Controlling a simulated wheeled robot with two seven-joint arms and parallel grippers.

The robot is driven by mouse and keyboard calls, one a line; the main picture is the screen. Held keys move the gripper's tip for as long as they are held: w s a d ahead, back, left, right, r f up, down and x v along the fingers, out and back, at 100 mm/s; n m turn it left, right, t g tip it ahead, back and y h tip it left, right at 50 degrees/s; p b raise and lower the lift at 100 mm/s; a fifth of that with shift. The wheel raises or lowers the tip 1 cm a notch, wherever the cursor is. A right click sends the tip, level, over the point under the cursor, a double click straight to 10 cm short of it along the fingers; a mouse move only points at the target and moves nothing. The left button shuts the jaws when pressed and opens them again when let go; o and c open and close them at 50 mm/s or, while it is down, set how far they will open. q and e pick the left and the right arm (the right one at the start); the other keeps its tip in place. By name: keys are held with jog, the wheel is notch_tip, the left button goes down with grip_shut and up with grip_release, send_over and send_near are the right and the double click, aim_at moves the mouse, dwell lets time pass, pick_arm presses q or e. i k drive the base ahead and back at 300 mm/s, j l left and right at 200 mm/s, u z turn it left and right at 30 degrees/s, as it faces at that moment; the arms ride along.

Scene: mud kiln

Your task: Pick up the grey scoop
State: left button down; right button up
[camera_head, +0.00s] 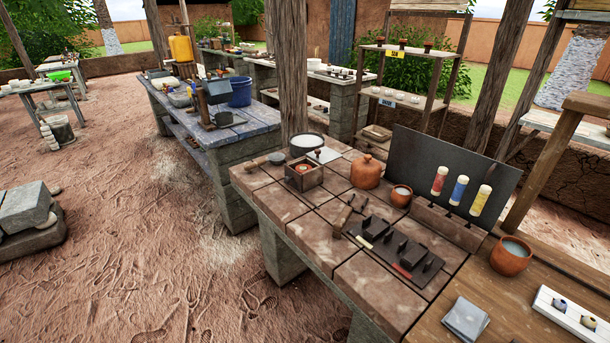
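A small grey rounded piece (277,158) with a brownish handle reaching left lies at the far left end of the tiled worktable (300,217). It looks like the grey scoop, but it is too small to be sure. It lies just left of a small square box (303,177). Neither of my grippers is in view.
Near it stand a pale round bowl (306,144) and a lidded clay pot (366,172). A dark rack (396,247), tongs (352,207) and clay cups (511,256) lie farther right. A wooden post (288,75) rises behind. Sandy ground lies open at left.

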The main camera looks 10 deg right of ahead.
aim_at(276, 158)
jog(key=i+j+z, duration=0.1)
jog(key=z, duration=0.25)
jog(key=i+j+z, duration=0.1)
jog(key=z, duration=0.25)
jog(key=i+j+z, duration=0.1)
jog(key=z, duration=0.25)
jog(key=j, duration=0.1)
